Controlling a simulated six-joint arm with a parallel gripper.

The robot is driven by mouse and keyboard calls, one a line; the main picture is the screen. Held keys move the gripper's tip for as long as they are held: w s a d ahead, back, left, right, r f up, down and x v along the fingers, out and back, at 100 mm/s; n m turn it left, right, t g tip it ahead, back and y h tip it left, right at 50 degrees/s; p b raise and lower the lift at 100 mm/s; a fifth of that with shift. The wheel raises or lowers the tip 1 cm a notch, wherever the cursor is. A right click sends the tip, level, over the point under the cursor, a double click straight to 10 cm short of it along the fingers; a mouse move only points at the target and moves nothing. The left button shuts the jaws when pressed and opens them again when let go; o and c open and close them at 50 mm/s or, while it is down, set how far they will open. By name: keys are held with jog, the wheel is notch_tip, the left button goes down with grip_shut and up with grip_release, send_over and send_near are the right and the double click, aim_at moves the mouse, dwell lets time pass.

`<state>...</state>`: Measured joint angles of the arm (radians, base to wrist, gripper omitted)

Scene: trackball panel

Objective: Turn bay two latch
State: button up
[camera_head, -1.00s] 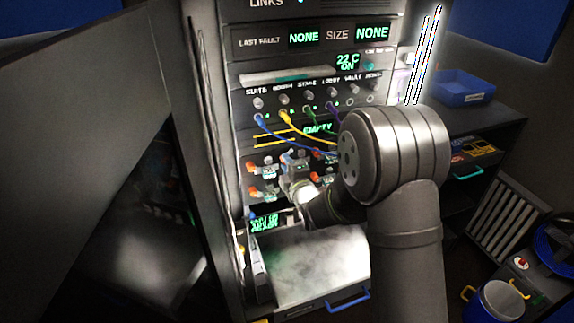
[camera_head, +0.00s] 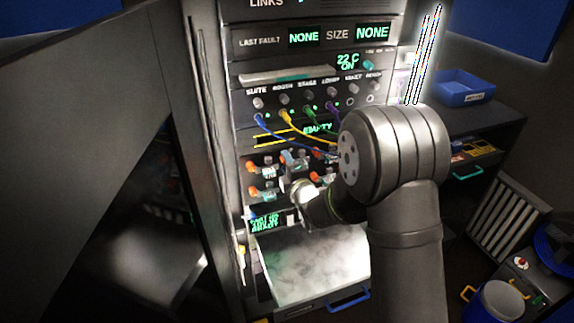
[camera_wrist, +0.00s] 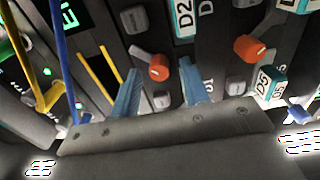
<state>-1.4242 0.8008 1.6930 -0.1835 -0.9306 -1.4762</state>
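Latches with orange knobs sit in rows on the rack panel, left of my gripper in the head view, one of them here (camera_head: 252,167). In the wrist view an orange knob (camera_wrist: 159,68) on a grey stem lies between and just beyond my two blue fingertips. Another orange knob (camera_wrist: 248,47) is to the right, outside the fingers. Labels such as D2 (camera_wrist: 183,18) show, but I cannot tell which latch is bay two. My gripper (camera_wrist: 160,74) is open, its fingers apart; contact with the knob cannot be told. In the head view the wrist partly hides the panel.
Blue, yellow, green and purple cables hang from sockets above the latches; a blue cable (camera_wrist: 61,50) and yellow cable (camera_wrist: 38,85) pass left of my fingers. A pale drawer top (camera_head: 305,265) juts out below. A blue bin (camera_head: 462,88) stands on a shelf at right.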

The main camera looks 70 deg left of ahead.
jog(key=shift+d, duration=0.1)
jog(key=d, duration=1.7)
jog(key=shift+d, duration=0.15)
jog(key=a, duration=1.7)
jog(key=shift+a, duration=0.25)
jog(key=m, duration=1.7)
jog(key=shift+w+r, duration=0.1)
dwell(1.8)
dwell(0.3)
